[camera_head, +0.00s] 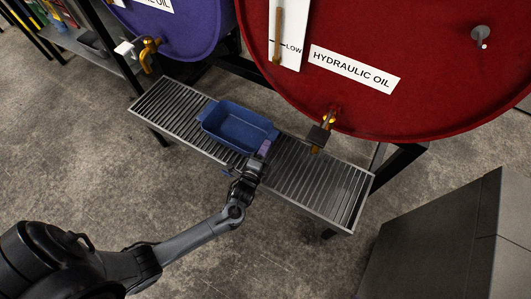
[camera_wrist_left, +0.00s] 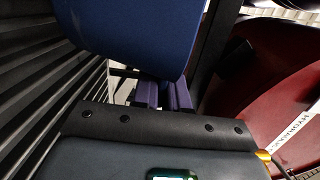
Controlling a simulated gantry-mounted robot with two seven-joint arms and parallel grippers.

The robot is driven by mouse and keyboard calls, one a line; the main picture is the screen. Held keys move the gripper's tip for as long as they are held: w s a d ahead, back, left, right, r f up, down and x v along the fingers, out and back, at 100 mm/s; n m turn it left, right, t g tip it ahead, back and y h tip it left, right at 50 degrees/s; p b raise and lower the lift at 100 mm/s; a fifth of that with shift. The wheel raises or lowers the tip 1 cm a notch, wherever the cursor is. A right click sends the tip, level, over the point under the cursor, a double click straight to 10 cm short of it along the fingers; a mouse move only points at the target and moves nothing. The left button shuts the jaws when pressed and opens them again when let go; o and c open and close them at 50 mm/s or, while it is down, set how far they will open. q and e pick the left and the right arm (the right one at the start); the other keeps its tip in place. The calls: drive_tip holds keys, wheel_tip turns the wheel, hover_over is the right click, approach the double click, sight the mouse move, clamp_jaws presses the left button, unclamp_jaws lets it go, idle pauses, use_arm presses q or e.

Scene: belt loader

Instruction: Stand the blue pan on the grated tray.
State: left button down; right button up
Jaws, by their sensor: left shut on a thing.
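The blue pan (camera_head: 236,127) is a rectangular open dish, upright or nearly so, over the left-middle part of the grated tray (camera_head: 320,185). I cannot tell whether its bottom touches the slats. My left gripper (camera_head: 263,150) is shut on the pan's near right end. In the left wrist view the pan (camera_wrist_left: 130,35) fills the top, with the purple fingertips (camera_wrist_left: 164,95) at its edge. The tray's slats (camera_wrist_left: 50,90) run along the left of that view. My right gripper is not in view.
A red hydraulic oil drum (camera_head: 400,60) with a tap (camera_head: 321,131) hangs over the tray's far side. A purple drum (camera_head: 185,25) with a brass tap (camera_head: 149,50) stands at the back left. A grey cabinet (camera_head: 435,245) is at right. The tray's right part is bare.

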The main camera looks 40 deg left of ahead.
use_arm(q)
wheel_tip(320, 180, down, 3)
drive_tip(key=shift+r+b, duration=0.1)
drive_tip(key=shift+b, duration=0.85)
drive_tip(key=c, duration=1.2)
unclamp_jaws()
drive_tip(key=shift+f, duration=0.2)
drive_tip(key=shift+o, duration=0.2)
